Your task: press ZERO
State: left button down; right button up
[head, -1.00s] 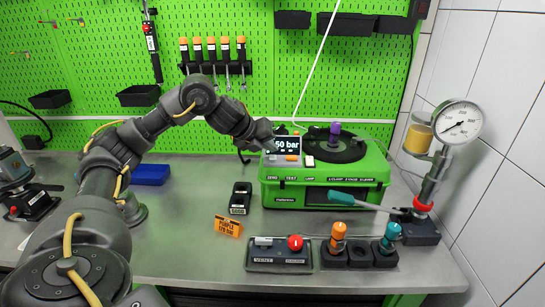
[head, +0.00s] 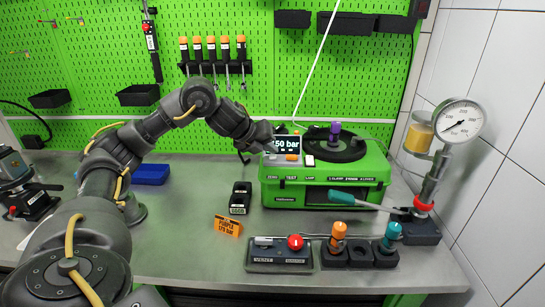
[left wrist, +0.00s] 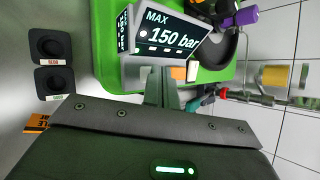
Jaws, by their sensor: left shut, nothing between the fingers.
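The green tester case (head: 340,196) stands on the bench with a display reading 150 bar (head: 284,143) on its top left. The display also shows in the left wrist view (left wrist: 168,35). A ZERO label (head: 272,178) is on the case's front upper edge, beside TEST and LAMP labels. An orange button (head: 292,158) and a white switch (head: 309,160) sit below the display. My left gripper (head: 246,156) is shut and empty at the case's left top corner. In the left wrist view its fingers (left wrist: 159,80) point toward the panel below the display. Contact cannot be told.
A black pressure gauge stand (head: 422,230) with a teal-handled lever is to the right. A control box with a red knob (head: 280,254), an orange sign (head: 228,225) and dark holders (head: 239,197) lie in front. A blue bin (head: 150,174) is at left.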

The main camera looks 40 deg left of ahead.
aim_at(270, 157)
pick_arm(q)
jog(key=shift+f+b, duration=0.3)
jog(key=shift+f, duration=0.15)
dwell(0.6)
jog(key=shift+r, duration=0.1)
jog(key=shift+r+p, duration=0.75)
jog(key=shift+p, duration=0.15)
jog(key=shift+r, duration=0.1)
notch_tip(270, 157, up, 5)
jog(key=p, duration=0.5)
dwell(0.7)
